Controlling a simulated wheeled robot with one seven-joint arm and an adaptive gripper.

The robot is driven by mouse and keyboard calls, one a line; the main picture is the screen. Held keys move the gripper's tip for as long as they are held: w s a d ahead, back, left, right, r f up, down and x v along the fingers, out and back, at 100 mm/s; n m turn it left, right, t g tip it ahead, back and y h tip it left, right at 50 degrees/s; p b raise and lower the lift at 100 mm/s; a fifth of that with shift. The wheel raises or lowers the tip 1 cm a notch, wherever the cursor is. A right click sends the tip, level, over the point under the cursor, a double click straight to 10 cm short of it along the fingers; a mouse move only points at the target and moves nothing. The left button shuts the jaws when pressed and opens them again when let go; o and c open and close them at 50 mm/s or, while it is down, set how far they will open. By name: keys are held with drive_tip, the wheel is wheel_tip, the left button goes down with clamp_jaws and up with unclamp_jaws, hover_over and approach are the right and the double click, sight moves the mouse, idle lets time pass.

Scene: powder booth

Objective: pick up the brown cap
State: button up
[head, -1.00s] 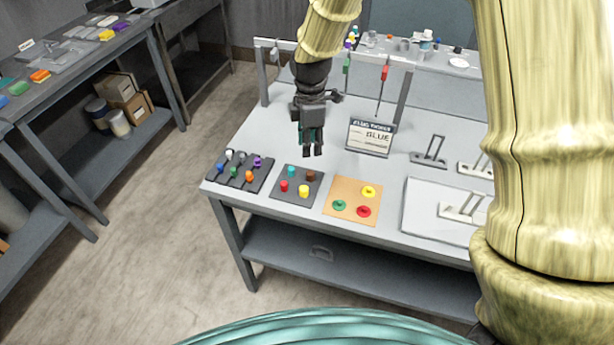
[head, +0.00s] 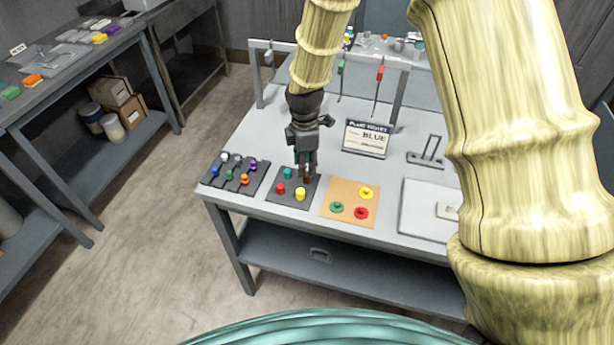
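The brown cap (head: 307,179) is at the back right of a small dark mat (head: 290,200) on the grey table, and only a small part of it shows. My gripper (head: 305,174) points down with its fingertips at the brown cap, hiding most of it. I cannot tell whether the fingers touch the cap or how far apart they are. On the same mat stand a teal cap (head: 288,173), a red cap (head: 281,188) and a yellow cap (head: 300,195), close to the left and front of my gripper.
A dark rack (head: 216,180) with several colored pieces lies to the left. An orange-tan board (head: 338,193) with green, red and yellow pieces lies to the right. A rail frame with hanging tools (head: 380,72) is at the back.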

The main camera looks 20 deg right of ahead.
sight(307, 175)
drive_tip(key=shift+d+f+p, duration=0.15)
drive_tip(key=shift+f+p, duration=0.8)
drive_tip(key=shift+f, duration=0.2)
drive_tip(key=shift+f+p, duration=0.5)
drive_tip(key=shift+f, duration=0.95)
drive_tip(key=shift+c, duration=0.5)
drive_tip(key=c, duration=0.3)
